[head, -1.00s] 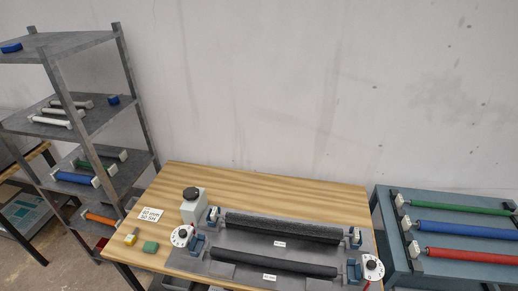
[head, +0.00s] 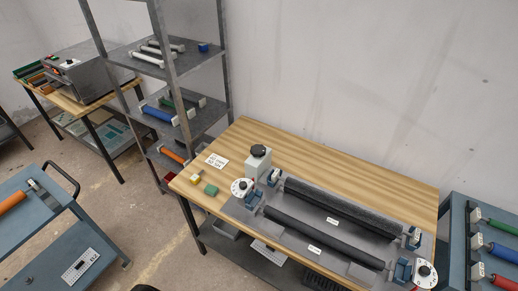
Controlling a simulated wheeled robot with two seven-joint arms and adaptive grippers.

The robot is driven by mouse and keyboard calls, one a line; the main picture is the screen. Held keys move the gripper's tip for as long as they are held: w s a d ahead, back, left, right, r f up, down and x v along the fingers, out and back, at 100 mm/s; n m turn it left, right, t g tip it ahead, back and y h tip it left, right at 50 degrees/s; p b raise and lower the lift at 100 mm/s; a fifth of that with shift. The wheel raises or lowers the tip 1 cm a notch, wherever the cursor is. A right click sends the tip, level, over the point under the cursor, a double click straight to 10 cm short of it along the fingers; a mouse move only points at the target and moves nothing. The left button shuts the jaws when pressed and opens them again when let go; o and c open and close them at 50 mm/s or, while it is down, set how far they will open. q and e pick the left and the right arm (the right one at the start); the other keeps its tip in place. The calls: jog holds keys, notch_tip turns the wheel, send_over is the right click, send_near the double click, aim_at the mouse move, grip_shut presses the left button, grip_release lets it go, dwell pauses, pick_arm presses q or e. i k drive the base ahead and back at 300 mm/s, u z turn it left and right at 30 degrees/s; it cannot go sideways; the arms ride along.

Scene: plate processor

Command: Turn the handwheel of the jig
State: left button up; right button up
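The jig (head: 268,220) lies on the wooden table at the lower right of the head view. It holds two dark rollers, a rear one (head: 335,209) and a front one (head: 322,239), each with a small white label. A white round dial (head: 242,188) sits at its left end and another white dial (head: 424,274) at its right end, the latter with a red part below. Neither gripper is in view.
The wooden table (head: 300,154) has clear room behind the jig. A grey shelf (head: 185,85) stands behind left, a blue cart (head: 60,225) at left, a blue roller rack (head: 458,235) at right.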

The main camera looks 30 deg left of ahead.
aim_at(259, 151)
jog(key=z, duration=0.05)
jog(key=k, duration=0.5)
jog(key=u, duration=0.75)
jog(key=i, duration=0.95)
jog(key=z, duration=0.45)
